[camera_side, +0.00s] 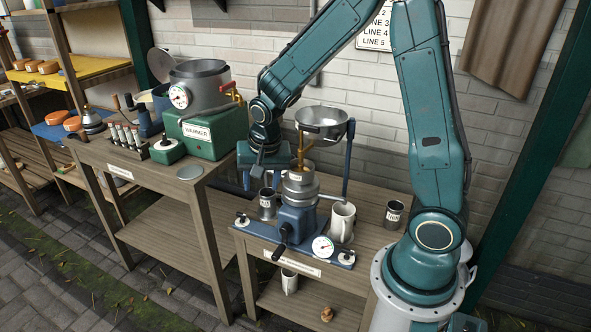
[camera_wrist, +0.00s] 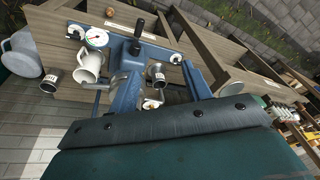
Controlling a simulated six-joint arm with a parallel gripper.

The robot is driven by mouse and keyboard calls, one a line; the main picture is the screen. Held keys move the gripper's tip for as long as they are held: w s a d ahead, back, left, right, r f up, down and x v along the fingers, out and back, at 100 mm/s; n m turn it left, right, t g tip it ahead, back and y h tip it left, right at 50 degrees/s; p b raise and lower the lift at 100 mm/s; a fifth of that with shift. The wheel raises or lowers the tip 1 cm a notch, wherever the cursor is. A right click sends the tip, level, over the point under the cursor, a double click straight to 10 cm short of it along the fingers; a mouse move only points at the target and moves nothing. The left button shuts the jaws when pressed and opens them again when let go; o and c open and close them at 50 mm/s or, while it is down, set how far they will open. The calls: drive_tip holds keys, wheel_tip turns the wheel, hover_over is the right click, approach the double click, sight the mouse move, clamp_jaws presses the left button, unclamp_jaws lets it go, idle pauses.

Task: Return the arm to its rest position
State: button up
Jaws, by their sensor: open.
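My arm reaches up from its base and bends over to the left, and my gripper (camera_side: 258,169) hangs down behind and left of the blue cream separator (camera_side: 297,218).
Near the separator stand a metal tin (camera_side: 267,205), a cream mug (camera_side: 342,222) and a dark tin (camera_side: 393,214). A metal bowl (camera_side: 322,124) sits above it. A green warmer (camera_side: 200,133) with a pot (camera_side: 203,86) stands left. A brick wall (camera_side: 350,85) is behind.

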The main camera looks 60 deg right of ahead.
drive_tip(key=s+a+r+n+t, duration=0.1)
drive_tip(key=s+a+r+n, duration=0.2)
drive_tip(key=s+r+n, duration=0.2)
drive_tip(key=s+a+r+n+t+y, duration=0.1)
drive_tip(key=s+a+r+n+t, duration=0.1)
drive_tip(key=s+r+n, duration=0.4)
drive_tip(key=shift+s+a+r, duration=0.7)
drive_tip(key=shift+s+r, duration=1.85)
drive_tip(key=shift+s, duration=1.75)
drive_tip(key=o, duration=0.9)
drive_tip(key=shift+w+d, duration=0.1)
drive_tip(key=shift+w, duration=0.1)
drive_tip(key=shift+o, duration=1.1)
drive_tip(key=shift+w+d+m, duration=0.15)
drive_tip(key=shift+m, duration=0.15)
drive_tip(key=w+d+f+m+g, duration=0.2)
drive_tip(key=w+d+f+m, duration=0.1)
drive_tip(key=d+f+m, duration=0.3)
drive_tip(key=w+d+f+m+g, duration=0.3)
drive_tip(key=d+f+m, duration=0.3)
drive_tip(key=d+m, duration=0.5)
drive_tip(key=shift+w+d+f, duration=0.4)
drive_tip(key=shift+w+d, duration=0.35)
drive_tip(key=shift+d, duration=0.35)
